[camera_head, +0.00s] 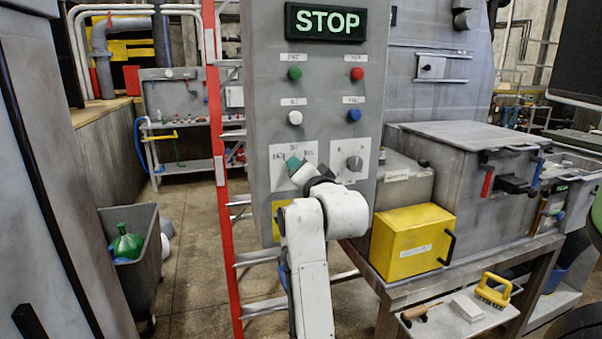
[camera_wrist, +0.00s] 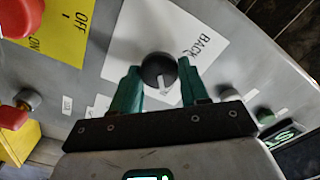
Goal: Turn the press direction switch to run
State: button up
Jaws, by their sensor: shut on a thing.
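The press direction switch is a round black knob (camera_wrist: 157,69) with a white pointer mark, on a white plate (camera_wrist: 115,55) of the grey panel. In the wrist view its pointer points toward the picture's bottom, away from the word BACK. My gripper (camera_wrist: 158,72) has its two teal fingers on either side of the knob, shut on it. In the head view, my gripper (camera_head: 294,163) reaches the left-hand plate under the buttons and covers the switch. The gripper hides part of the plate, so I cannot read the run mark in the wrist view.
A second dial (camera_head: 354,163) sits right of my gripper. Above are red (camera_head: 357,73), green (camera_head: 294,73), white and blue buttons, and a lit STOP sign (camera_head: 325,22). A red ladder (camera_head: 219,170) stands left; a yellow box (camera_head: 411,241) is at the right.

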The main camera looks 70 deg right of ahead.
jog(key=o, duration=1)
jog(key=shift+p+v, duration=0.75)
jog(key=shift+v, duration=4.65)
